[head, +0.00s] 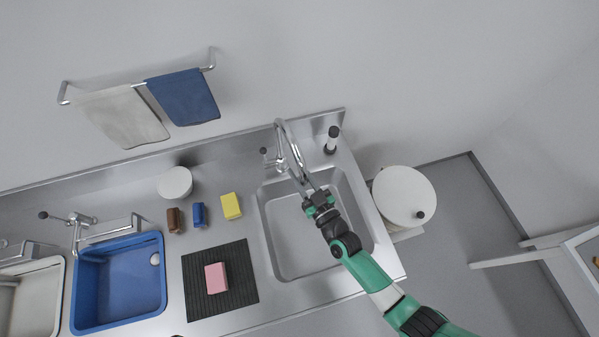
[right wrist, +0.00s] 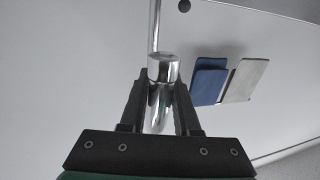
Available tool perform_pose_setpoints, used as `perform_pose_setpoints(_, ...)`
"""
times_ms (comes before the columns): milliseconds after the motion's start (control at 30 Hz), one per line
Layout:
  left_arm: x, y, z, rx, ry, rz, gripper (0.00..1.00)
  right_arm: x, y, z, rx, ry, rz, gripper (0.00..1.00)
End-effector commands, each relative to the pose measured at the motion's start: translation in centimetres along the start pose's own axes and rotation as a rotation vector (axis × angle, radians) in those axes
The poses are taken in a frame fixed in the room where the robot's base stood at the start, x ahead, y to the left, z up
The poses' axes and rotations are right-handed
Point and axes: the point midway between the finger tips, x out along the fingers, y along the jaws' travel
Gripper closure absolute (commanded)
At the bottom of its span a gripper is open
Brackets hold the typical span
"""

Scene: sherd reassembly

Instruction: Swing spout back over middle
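The chrome tap (head: 281,143) stands behind the right-hand steel basin (head: 275,262). Its arched spout reaches forward over the back part of that basin, around its middle from left to right. My right gripper (head: 316,196) is at the spout's outer end. In the right wrist view its two black fingers (right wrist: 161,105) lie on either side of the chrome spout end (right wrist: 161,70) and appear closed on it. The spout's tip is partly hidden by the gripper in the head view.
A blue basin (head: 118,285) with its own tap lies to the left. A pink sponge (head: 215,277) is on a dark mat (head: 240,262). A yellow sponge (head: 231,206) and blue and brown blocks lie behind. A white bin (head: 403,195) stands farther right.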

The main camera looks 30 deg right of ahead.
Motion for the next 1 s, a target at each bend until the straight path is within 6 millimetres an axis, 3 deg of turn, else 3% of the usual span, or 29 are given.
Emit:
perform_pose_setpoints(33, 0.0, 0.0, 0.0, 0.0, 0.0, 0.0, 0.0, -0.1, 0.0, 0.2, 0.0, -0.004, 0.0, 0.6)
perform_pose_setpoints(133, 0.0, 0.0, 0.0, 0.0, 0.0, 0.0, 0.0, 0.0, 0.0, 0.1, 0.0, -0.002, 0.0, 0.42)
perform_pose_setpoints(533, 0.3, 0.0, -0.2, 0.0, 0.0, 0.0, 0.0, -0.9, 0.0, -0.1, 0.0, -0.001, 0.0, 0.41)
perform_pose_setpoints(1000, 1.7, 0.0, -1.5, 0.0, 0.0, 0.0, 0.0, -10.6, -0.1, 0.0, 0.001, -0.002, -0.001, 0.41)
